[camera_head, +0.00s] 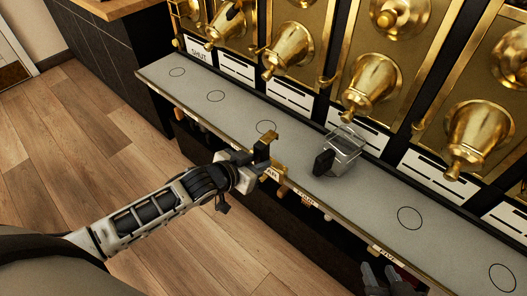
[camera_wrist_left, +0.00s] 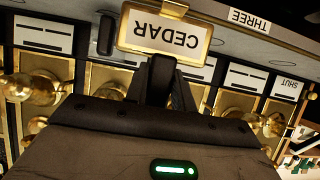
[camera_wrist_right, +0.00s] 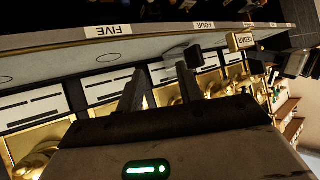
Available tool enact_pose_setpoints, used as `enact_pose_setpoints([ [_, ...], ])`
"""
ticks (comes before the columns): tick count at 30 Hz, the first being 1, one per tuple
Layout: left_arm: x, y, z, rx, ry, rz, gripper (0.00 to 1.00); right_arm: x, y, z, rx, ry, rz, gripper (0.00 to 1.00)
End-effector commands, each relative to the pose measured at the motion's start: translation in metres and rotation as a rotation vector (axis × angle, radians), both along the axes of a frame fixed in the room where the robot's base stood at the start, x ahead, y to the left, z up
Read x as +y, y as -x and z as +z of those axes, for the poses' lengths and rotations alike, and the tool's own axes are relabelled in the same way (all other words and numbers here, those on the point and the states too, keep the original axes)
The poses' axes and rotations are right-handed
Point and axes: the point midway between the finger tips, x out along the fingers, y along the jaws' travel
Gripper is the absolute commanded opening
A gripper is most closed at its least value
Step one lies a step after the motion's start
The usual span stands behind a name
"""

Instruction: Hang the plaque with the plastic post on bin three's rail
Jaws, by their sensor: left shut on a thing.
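The gold-framed plaque with a white face reading CEDAR (camera_wrist_left: 165,35) appears upside down in the left wrist view. My left gripper (camera_head: 254,162) is shut on it at the shelf's front edge; the plaque also shows in the right wrist view (camera_wrist_right: 241,41). I cannot tell which material its post is or whether it touches the rail. The label THREE (camera_wrist_left: 250,20) sits on the front rail beside the plaque in the left wrist view. My right gripper (camera_head: 386,281) is low in front of the shelf, its fingers (camera_wrist_right: 160,88) apart and empty.
A clear container with a dark handle (camera_head: 345,152) stands on the grey shelf (camera_head: 205,110) right of my left gripper. Labels FOUR (camera_head: 306,197) and FIVE (camera_head: 384,254) follow along the edge. Brass spouts (camera_head: 370,85) overhang the shelf. Open floor (camera_head: 100,150) lies left.

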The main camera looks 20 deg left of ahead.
Motion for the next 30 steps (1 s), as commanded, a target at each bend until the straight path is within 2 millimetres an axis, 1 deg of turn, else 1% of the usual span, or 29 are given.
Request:
enact_pose_setpoints([
  [3,0.004,0.01,0.003,-0.001,0.0,0.0,0.0,-0.001,0.001,0.005,0.002,0.009,0.004,0.36],
  [21,0.02,0.054,0.002,0.0,-0.001,0.0,0.0,-0.005,0.004,0.011,0.023,0.058,0.02,0.36],
  [30,0.025,0.069,0.002,-0.002,0.0,0.0,0.0,-0.007,0.003,0.015,0.023,0.067,0.021,0.36],
])
